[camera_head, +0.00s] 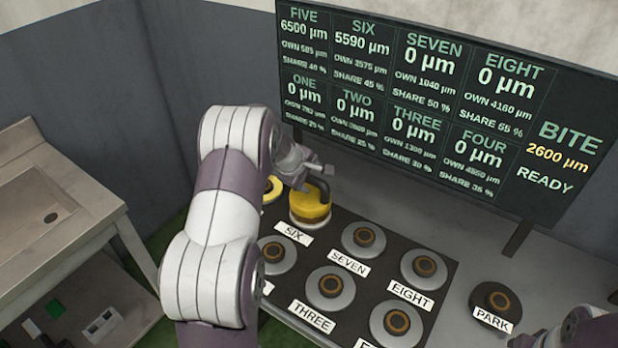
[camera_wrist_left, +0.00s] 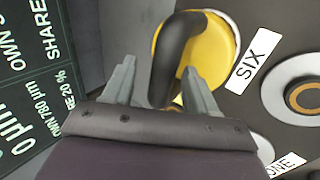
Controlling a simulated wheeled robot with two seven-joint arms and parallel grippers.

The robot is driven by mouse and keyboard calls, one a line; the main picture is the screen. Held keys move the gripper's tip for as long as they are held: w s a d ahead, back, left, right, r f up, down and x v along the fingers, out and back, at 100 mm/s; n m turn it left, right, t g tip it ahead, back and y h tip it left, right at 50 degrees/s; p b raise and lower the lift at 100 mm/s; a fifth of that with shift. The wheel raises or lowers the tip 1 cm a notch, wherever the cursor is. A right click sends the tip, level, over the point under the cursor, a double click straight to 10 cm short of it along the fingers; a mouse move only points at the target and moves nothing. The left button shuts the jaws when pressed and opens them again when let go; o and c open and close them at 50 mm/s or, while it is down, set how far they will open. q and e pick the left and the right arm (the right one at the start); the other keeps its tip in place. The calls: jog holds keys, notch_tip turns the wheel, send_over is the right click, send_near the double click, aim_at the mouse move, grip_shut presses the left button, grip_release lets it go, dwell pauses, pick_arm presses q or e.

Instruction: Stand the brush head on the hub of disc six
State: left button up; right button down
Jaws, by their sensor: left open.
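The brush head (camera_head: 309,207), a yellow round body with a dark curved handle, is upright at the disc six place, behind the SIX label (camera_head: 292,234). It covers disc six's hub, so I cannot tell how it is seated.
A second yellow round piece (camera_head: 273,187) is left of the brush head, partly hidden by my arm. Grey discs with brown-ringed hubs, such as disc seven (camera_head: 364,239) and disc eight (camera_head: 424,267), stand nearby. A park spot (camera_head: 495,299) is at right. The display board (camera_head: 440,110) rises behind.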

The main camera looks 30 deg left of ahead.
pick_arm(q)
jog(key=d+v, duration=0.1)
jog(key=v, duration=1)
jog(key=s+d+f+m+g, duration=0.2)
jog(key=s+d+m, duration=0.6)
jog(key=s, duration=0.2)
jog(key=s+d+f+m+g, duration=0.3)
jog(key=s+d+m, duration=0.5)
jog(key=s, duration=0.3)
jog(key=shift+d+f+m+y, duration=0.3)
jog(key=shift+m, duration=0.3)
